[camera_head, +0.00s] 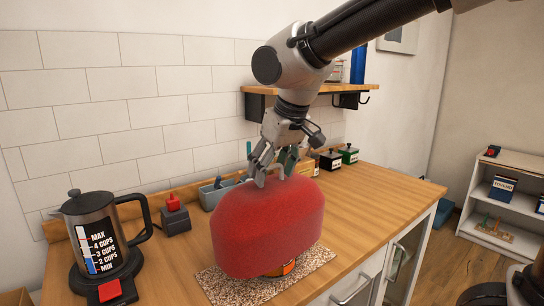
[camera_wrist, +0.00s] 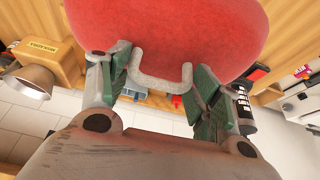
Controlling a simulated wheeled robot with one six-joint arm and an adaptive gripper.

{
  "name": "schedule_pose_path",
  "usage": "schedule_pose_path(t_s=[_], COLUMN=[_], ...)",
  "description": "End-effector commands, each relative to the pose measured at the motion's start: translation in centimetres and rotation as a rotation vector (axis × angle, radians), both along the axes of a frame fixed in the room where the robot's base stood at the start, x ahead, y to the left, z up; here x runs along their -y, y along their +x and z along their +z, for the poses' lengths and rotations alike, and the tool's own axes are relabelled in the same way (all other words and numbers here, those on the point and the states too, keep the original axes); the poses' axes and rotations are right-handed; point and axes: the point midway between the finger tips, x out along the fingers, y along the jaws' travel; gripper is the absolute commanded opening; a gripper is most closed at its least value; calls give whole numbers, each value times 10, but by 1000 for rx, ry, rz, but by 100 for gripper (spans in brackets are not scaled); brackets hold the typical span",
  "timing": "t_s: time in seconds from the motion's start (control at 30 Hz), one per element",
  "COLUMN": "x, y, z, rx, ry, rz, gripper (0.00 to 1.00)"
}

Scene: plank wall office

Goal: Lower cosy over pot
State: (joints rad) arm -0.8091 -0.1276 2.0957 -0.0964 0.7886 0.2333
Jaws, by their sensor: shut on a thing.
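The red cosy (camera_head: 267,228) is a large rounded cover with a pale handle on top. In the wrist view the cosy (camera_wrist: 170,30) fills the top, and its pale grey handle (camera_wrist: 158,83) spans between my fingers. My gripper (camera_head: 275,174) is shut on this handle, above the cosy; its fingers also show in the wrist view (camera_wrist: 160,88). The pot (camera_head: 281,269) shows only as a small orange and dark part below the cosy's lower rim. The cosy hides the rest of it, so I cannot tell how far down the cosy sits.
A speckled mat (camera_head: 225,287) lies under the pot on the wooden counter (camera_head: 375,205). A steel kettle (camera_head: 95,235) stands at the left, near a dark box with a red knob (camera_head: 175,213). A grey-blue tray (camera_head: 213,192) and small boxes (camera_head: 331,160) stand behind. The counter's right is clear.

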Motion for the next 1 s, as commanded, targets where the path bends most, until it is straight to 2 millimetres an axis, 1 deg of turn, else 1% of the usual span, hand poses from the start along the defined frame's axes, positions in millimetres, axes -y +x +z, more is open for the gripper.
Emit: schedule_pose_path(t_s=[0.4,0.6,0.8,1.0], x=[0,0,0,0], y=[0,0,0,0], z=[-37,-52,-62,-64], rx=[0,0,0,1], ry=[0,0,0,1], rz=[-1,-1,0,0], gripper=[24,24,24,24])
